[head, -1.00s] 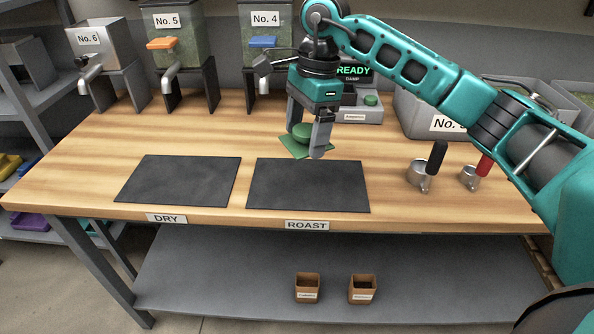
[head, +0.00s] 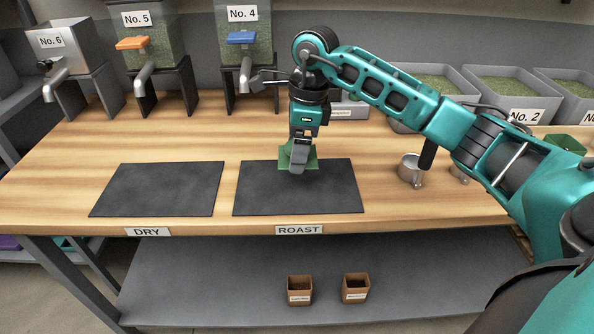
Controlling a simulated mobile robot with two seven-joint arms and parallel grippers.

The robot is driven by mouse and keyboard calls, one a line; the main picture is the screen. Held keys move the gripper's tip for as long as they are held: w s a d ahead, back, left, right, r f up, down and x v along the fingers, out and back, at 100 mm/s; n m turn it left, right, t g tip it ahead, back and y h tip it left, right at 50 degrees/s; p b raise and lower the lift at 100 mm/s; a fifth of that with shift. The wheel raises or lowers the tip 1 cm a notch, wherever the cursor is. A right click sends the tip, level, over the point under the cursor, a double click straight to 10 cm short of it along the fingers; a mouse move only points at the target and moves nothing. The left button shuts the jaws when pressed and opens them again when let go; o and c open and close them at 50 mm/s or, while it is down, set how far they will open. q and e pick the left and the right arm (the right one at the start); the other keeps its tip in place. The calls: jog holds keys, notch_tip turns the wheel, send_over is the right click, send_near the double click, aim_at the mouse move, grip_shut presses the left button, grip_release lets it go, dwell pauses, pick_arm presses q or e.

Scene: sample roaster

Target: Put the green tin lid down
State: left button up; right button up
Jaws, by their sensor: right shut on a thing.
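The green tin lid (head: 285,159) is a flat green square with a raised knob, partly hidden behind my fingers. My right gripper (head: 298,164) is shut on it and points down. The lid is at the back edge of the black ROAST mat (head: 300,195). I cannot tell whether it touches the mat or hangs just above it. My left gripper is not in view.
The black DRY mat (head: 155,190) lies bare on the left. A metal scoop (head: 410,170) with a black handle stands right of the ROAST mat. Dispensers No. 4 to No. 6 line the back. A green box (head: 566,143) and bins (head: 512,92) are at right.

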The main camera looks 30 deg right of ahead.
aim_at(297, 184)
notch_tip(297, 184, down, 6)
jog(key=shift+r, duration=0.1)
dwell(0.4)
jog(key=shift+f, duration=0.25)
jog(key=o, duration=0.9)
jog(key=shift+r, duration=0.25)
jog(key=r, duration=0.4)
jog(key=d+r, duration=0.1)
jog(key=r, duration=0.2)
jog(key=s+r, duration=0.1)
jog(key=r, duration=0.3)
jog(key=shift+d+r, duration=0.25)
jog(key=shift+r, duration=0.05)
